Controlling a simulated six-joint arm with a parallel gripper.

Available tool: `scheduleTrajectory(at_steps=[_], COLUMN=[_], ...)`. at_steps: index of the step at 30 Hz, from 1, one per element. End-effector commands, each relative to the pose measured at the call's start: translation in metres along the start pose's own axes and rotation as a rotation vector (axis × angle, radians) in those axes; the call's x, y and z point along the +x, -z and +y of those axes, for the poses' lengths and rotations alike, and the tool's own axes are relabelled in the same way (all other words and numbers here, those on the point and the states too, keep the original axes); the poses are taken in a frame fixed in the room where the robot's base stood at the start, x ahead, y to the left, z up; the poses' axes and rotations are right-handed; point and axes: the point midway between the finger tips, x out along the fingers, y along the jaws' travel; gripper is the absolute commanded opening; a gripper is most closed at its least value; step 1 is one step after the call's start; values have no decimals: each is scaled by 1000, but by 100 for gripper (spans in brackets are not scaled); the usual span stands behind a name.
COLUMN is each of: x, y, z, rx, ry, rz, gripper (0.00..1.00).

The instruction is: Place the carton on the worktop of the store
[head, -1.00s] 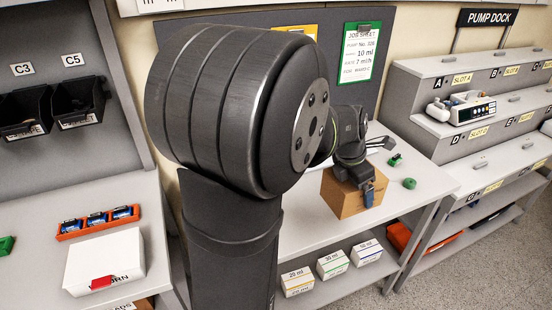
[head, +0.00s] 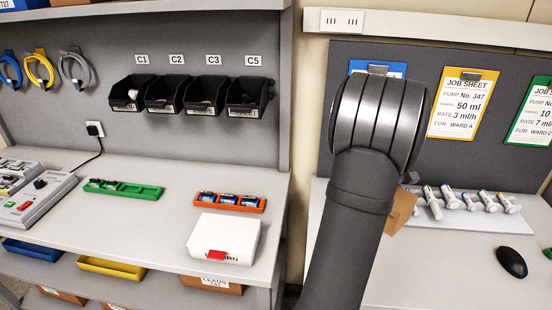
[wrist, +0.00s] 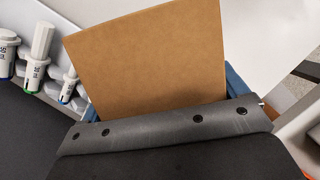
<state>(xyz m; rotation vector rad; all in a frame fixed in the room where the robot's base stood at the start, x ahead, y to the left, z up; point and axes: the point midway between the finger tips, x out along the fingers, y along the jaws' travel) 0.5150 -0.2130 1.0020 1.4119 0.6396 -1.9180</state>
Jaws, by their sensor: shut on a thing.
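The brown carton (wrist: 145,55) fills the middle of the wrist view, between the blue-edged fingers of my gripper (wrist: 165,100). My gripper is shut on it. In the head view only a corner of the carton (head: 400,211) shows, to the right of my arm; my gripper is hidden behind the arm there. The light grey worktop of the left unit (head: 135,208), below the black bins, lies left of my arm. I take this unit to be the store.
On the left worktop are a green tray (head: 124,188), an orange tray (head: 228,202), a white box with a red latch (head: 224,239) and a grey charger-like device (head: 35,200). Bare surface lies between them. Syringes (head: 470,200) and a black mouse (head: 511,262) are on the right bench.

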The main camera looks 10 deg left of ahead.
Motion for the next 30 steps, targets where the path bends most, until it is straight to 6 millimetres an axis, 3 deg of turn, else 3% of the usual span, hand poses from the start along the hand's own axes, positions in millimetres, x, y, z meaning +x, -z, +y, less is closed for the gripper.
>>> scheduleTrajectory(at_steps=[1,6,12,17,21,30], x=[-5,-24,-54,-84,-109,-139], y=[27,99,159,180,184,200], z=[-7,-42,-104,-161,-210,-278], rx=[29,132,80,-144,-464,-1129], ry=[11,41,22,-50,-149,-356], rz=[-1,0,3,4,4,2], gripper=[63,63,63,63,63,63])
